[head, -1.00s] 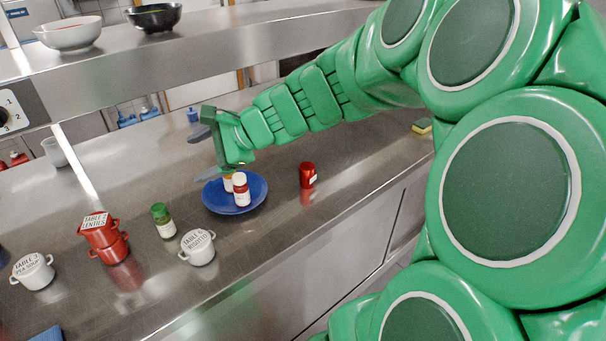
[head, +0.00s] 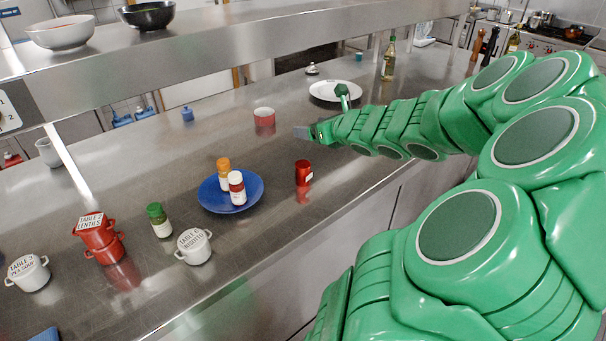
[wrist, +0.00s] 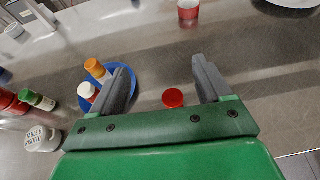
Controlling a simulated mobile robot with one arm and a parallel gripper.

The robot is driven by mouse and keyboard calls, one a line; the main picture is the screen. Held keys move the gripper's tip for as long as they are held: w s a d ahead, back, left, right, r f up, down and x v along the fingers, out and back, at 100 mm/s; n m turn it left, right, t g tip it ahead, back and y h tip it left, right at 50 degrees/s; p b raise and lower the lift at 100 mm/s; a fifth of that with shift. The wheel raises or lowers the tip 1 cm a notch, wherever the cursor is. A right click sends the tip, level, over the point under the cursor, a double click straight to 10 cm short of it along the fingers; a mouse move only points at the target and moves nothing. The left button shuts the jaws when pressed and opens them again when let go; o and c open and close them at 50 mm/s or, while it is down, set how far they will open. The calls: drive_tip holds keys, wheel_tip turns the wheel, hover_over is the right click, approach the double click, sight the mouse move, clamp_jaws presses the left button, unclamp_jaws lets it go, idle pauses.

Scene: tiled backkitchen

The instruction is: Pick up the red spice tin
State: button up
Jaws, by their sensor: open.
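My gripper (head: 322,113) is open and empty, above and beyond the tin in the head view. In the wrist view the fingers (wrist: 160,66) stand wide apart and point away over the counter. Nothing touches the tin.
A green-capped jar (head: 159,220), a white pot (head: 194,246) and stacked red pots (head: 100,238) stand left. A red cup (head: 265,120) and white plate (head: 322,91) stand behind. An overhead shelf (head: 250,45) crosses the back.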

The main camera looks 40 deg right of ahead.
approach(299, 166)
drive_tip(key=shift+w+d+f, duration=0.2)
drive_tip(key=shift+w+f, duration=0.2)
drive_tip(key=shift+w, duration=0.3)
drive_tip(key=shift+w+d+f, duration=0.2)
drive_tip(key=shift+w+f, duration=0.2)
drive_tip(key=shift+w, duration=0.25)
drive_tip(key=shift+w+d+f, duration=0.2)
drive_tip(key=shift+w+f, duration=0.15)
drive_tip(key=shift+w, duration=0.35)
drive_tip(key=shift+d+f+x, duration=0.15)
drive_tip(key=shift+x, duration=1.8)
drive_tip(key=shift+d+f+x, duration=0.1)
drive_tip(key=shift+x, duration=1.85)
drive_tip(key=shift+s, duration=0.15)
drive_tip(key=c, duration=1)
drive_tip(key=shift+c, duration=0.2)
wheel_tip(299, 166, up, 9)
drive_tip(key=shift+a+r, duration=0.1)
drive_tip(key=shift+r, duration=0.4)
